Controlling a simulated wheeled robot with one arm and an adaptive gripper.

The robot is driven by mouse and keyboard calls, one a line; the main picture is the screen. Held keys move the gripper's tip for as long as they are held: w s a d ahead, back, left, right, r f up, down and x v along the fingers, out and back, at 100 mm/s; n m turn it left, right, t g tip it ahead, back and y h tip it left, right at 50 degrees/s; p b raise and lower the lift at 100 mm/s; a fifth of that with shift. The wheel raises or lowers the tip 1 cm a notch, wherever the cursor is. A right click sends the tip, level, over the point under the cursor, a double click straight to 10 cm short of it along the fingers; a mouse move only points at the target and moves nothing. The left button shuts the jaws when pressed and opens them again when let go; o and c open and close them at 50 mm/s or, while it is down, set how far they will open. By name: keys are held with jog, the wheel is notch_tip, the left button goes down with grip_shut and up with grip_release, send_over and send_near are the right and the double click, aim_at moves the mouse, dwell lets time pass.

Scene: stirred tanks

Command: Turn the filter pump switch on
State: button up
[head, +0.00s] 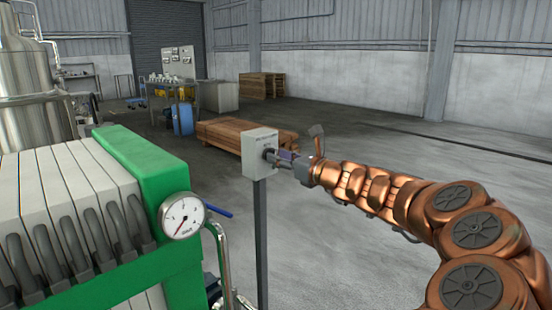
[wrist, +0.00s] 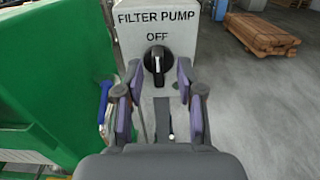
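The filter pump switch box (head: 260,141) is a pale grey box on a thin post, in the middle of the head view. In the wrist view the box (wrist: 155,30) is labelled "FILTER PUMP" and "OFF". Its black rotary knob (wrist: 158,62) has a white mark pointing up towards "OFF". My gripper (wrist: 157,75) is open, with one purple-padded finger on each side of the knob. Whether the pads touch the knob cannot be told. In the head view my gripper (head: 284,156) is at the box's right side and covers the knob.
A green filter press (head: 150,165) with a pressure gauge (head: 182,215) and a blue-handled valve (head: 219,211) stands left of the box. Wooden pallets (head: 235,134) lie behind. The floor to the right is clear.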

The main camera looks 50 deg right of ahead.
jog(key=shift+w+a, duration=0.1)
jog(key=shift+w, duration=0.6)
jog(key=shift+c, duration=0.4)
grip_shut()
